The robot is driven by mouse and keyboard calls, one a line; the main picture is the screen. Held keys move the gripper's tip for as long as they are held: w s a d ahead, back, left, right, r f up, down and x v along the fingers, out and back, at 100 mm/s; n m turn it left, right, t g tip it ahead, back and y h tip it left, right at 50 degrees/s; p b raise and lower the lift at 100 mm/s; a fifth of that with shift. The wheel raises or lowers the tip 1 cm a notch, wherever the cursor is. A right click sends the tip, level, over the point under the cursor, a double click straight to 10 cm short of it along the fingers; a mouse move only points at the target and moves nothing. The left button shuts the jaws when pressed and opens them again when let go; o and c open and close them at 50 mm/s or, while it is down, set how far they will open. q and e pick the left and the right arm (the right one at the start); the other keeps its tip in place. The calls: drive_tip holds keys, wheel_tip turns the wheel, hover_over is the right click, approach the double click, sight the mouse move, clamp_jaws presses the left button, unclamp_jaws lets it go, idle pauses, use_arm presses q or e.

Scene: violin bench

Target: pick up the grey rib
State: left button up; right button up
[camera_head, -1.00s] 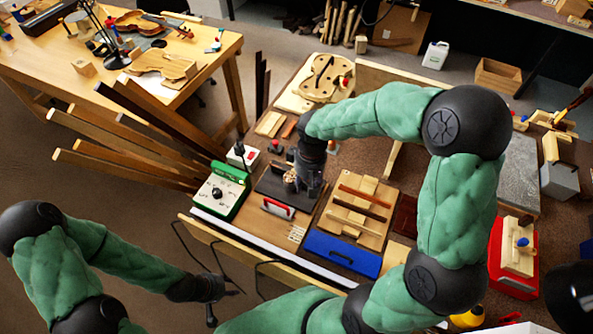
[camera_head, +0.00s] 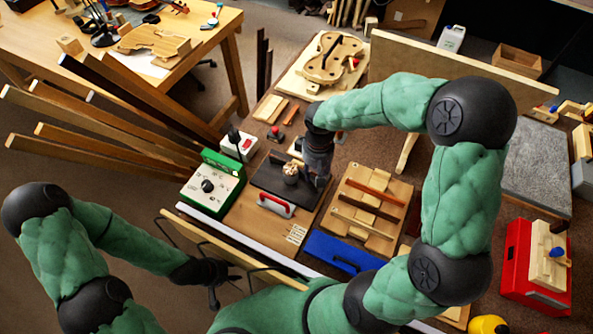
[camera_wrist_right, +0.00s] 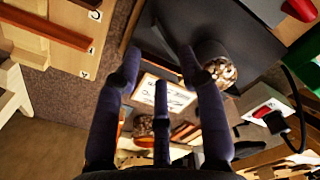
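A pale wooden rack (camera_head: 397,187) lies on the bench right of centre in the head view. It holds a red-brown strip (camera_head: 374,190) and a paler strip (camera_head: 362,222); I cannot tell which, if any, is the grey rib. The red-brown strip also shows at upper left in the right wrist view (camera_wrist_right: 48,27). My right gripper (camera_wrist_right: 160,62) has its fingers spread and empty, left of the rack by the dark mat. Its fingertips are mostly hidden by my arm in the head view. My left gripper (camera_head: 215,283) hangs low at the bench's front side, its fingers too small to judge.
A round pot (camera_head: 291,172) stands on the dark mat (camera_head: 270,180), close to my right gripper. A blue case (camera_head: 342,254) lies in front of the rack. A green control box (camera_head: 208,187) stands at left. A violin form (camera_head: 332,58) lies at the back.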

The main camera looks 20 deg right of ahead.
wheel_tip(320, 180, down, 6)
drive_tip(key=b, duration=0.2)
drive_tip(key=shift+s+b, duration=0.15)
drive_tip(key=shift+b, duration=0.25)
drive_tip(key=shift+r, duration=0.15)
clamp_jaws()
